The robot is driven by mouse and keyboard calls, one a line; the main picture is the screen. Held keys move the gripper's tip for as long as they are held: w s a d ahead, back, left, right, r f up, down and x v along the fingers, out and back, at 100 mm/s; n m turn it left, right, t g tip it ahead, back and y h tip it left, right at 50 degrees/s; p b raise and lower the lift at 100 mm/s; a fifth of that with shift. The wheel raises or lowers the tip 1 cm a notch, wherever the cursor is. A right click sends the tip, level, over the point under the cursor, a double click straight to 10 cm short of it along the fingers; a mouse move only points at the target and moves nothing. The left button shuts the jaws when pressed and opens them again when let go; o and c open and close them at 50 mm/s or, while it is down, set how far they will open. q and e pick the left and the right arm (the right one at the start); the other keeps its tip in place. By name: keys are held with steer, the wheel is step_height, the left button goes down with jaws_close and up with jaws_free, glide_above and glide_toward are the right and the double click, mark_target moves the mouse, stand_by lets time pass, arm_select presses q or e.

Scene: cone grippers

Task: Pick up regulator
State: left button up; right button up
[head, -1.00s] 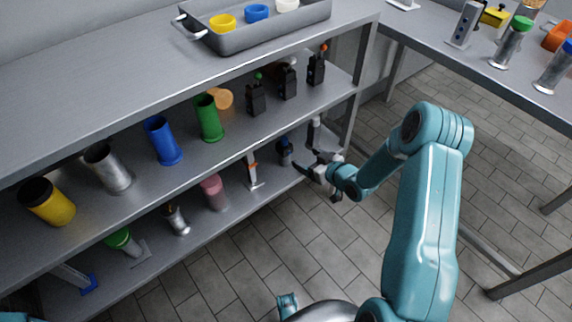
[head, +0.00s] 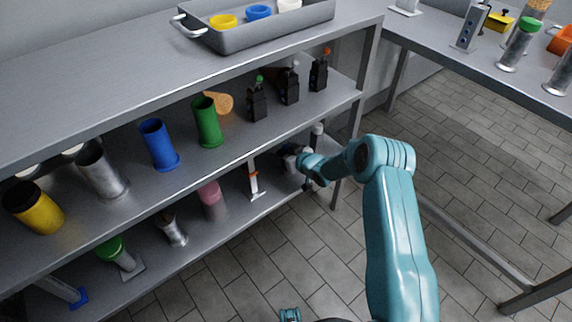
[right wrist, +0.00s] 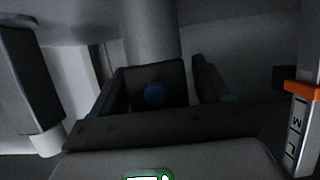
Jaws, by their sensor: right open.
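A dark, blocky regulator with a round blue knob (right wrist: 155,95) shows in the middle of the right wrist view, between the fingers of my right gripper (right wrist: 160,82). The fingers are open, one on each side of it; I cannot tell whether they touch it. In the head view my right gripper (head: 296,160) reaches into the right end of the lower shelf, and my arm and gripper largely hide the regulator there.
A white-capped post (head: 317,138) stands to the right. The shelf above is close overhead. The floor in front is clear.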

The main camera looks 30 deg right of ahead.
steer(key=shift+w, duration=0.15)
steer(key=c, duration=1.1)
steer(key=shift+c, duration=0.5)
steer(key=shift+r, duration=0.2)
